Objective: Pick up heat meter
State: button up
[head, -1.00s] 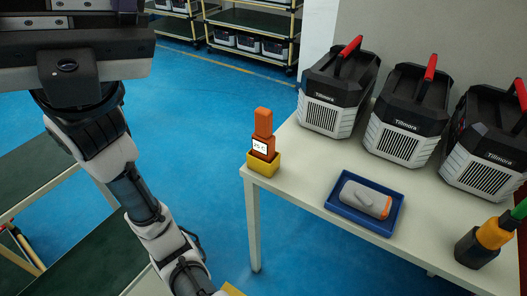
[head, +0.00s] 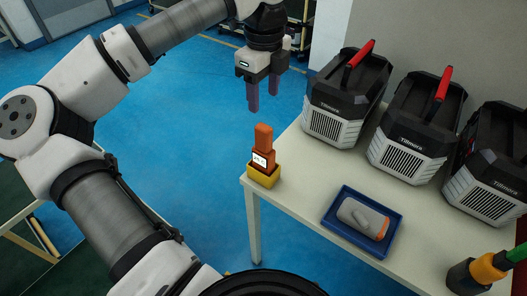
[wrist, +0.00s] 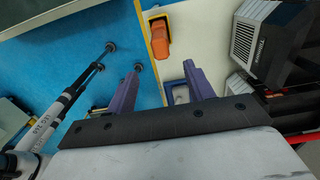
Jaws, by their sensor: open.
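The heat meter (head: 263,146) is an orange handheld device with a small lit display. It stands upright in a yellow holder (head: 262,176) at the near left corner of the white table. My gripper (head: 263,103) is open and empty, above and a little behind the heat meter in the head view, its two purple fingers pointing down. In the wrist view the heat meter (wrist: 162,42) shows beyond the fingertips of my gripper (wrist: 163,72), apart from them. The holder's yellow side shows beside it.
A blue tray (head: 329,224) with a grey and orange device (head: 362,218) lies on the white table (head: 300,205). Several black and white Tillmora units (head: 340,100) stand along the wall. A dark holder (head: 463,278) with a yellow and green tool is at the right.

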aim_at(264, 127)
notch_tip(264, 127, down, 8)
jog(key=shift+r+p, duration=0.15)
jog(key=shift+p, duration=0.55)
jog(key=shift+f+p, duration=1.15)
jog(key=shift+f, duration=1.45)
grip_shut()
